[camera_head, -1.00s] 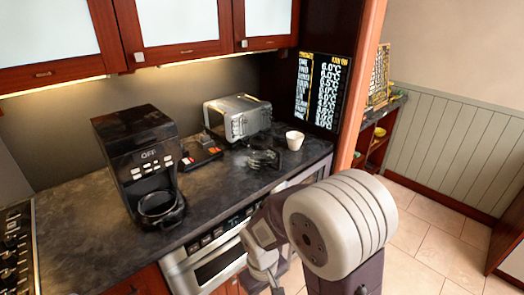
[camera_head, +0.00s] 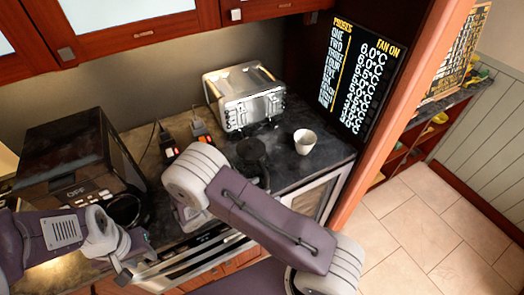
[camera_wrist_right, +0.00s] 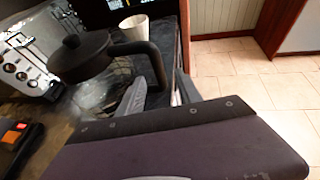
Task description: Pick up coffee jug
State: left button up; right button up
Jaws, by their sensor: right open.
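The coffee jug (camera_head: 252,152), with a round black lid, stands on the dark counter in front of the toaster. My right arm hides its lower part in the head view. The right wrist view shows the jug's black lid (camera_wrist_right: 82,54), clear glass body and black handle. My right gripper (camera_wrist_right: 160,92) is open, its grey fingers close to the handle with the handle's lower end between them in the picture. Contact cannot be told. In the head view that gripper is hidden behind my arm. My left gripper (camera_head: 137,268) is at the lower left, in front of the coffee maker; its jaws are unclear.
A black coffee maker (camera_head: 75,160) stands at the left. A silver toaster (camera_head: 245,97) is behind the jug, and a white cup (camera_head: 305,141) stands right of it. Small dark devices with red and orange parts (camera_head: 170,152) lie left of the jug. A wooden post bounds the counter's right end.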

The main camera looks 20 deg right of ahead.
jog(key=shift+s+r+p, duration=0.1)
jog(key=shift+s+p, duration=0.2)
jog(key=shift+p, duration=0.1)
jog(key=x, duration=0.3)
jog(key=shift+w+f, duration=0.25)
jog(key=shift+w, duration=0.15)
jog(key=p+x, duration=0.2)
jog(key=x, duration=0.2)
jog(key=shift+s+p, duration=0.15)
jog(key=shift+p, duration=0.15)
jog(key=shift+d+f, duration=0.3)
jog(key=shift+w+d, duration=0.1)
jog(key=shift+w, duration=0.15)
jog(key=shift+c, duration=0.2)
jog(key=c, duration=0.5)
pick_arm(q)
jog(key=r, duration=0.1)
jog(key=a+r, duration=0.1)
jog(key=r, duration=0.1)
jog(key=shift+s+a+r, duration=0.1)
jog(key=shift+s+a, duration=0.05)
jog(key=shift+s, duration=0.05)
pick_arm(e)
jog(key=shift+s, duration=0.1)
grip_shut()
